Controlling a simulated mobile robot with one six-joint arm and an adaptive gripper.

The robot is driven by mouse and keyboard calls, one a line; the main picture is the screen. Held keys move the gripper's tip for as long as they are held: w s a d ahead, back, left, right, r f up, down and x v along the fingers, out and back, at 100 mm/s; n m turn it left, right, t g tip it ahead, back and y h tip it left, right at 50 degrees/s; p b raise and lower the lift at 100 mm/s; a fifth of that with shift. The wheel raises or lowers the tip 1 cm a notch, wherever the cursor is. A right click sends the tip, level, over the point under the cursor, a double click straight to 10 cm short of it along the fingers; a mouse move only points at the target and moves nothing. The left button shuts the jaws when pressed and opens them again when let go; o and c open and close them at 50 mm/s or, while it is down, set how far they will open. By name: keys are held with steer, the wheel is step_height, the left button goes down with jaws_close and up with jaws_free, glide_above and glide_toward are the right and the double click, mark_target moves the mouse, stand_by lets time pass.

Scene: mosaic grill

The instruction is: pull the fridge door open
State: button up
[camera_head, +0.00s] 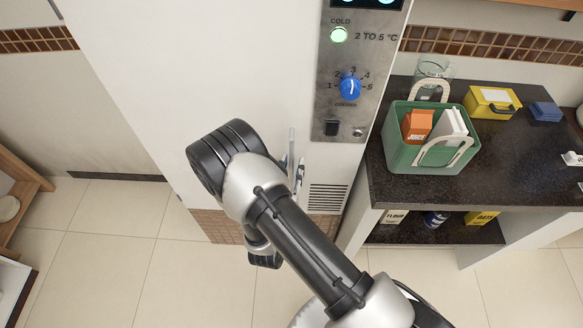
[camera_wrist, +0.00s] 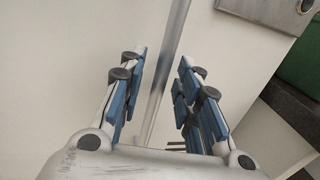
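The white fridge door (camera_head: 190,90) is shut, as far as I can see, and fills the middle of the head view. In the wrist view the handle (camera_wrist: 172,55) runs between the two blue-padded fingers of my gripper (camera_wrist: 162,66). The fingers are open, with a gap visible on either side of the bar. In the head view my gripper is mostly hidden behind my arm.
A control panel (camera_head: 352,75) with a green light and blue knob is on the fridge. To the right, a dark counter (camera_head: 500,165) holds a green basket (camera_head: 403,163), a yellow box (camera_head: 491,103) and a glass jar (camera_head: 432,72).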

steer(key=shift+w, duration=0.2)
jaws_close()
stand_by(0.3)
stand_by(0.4)
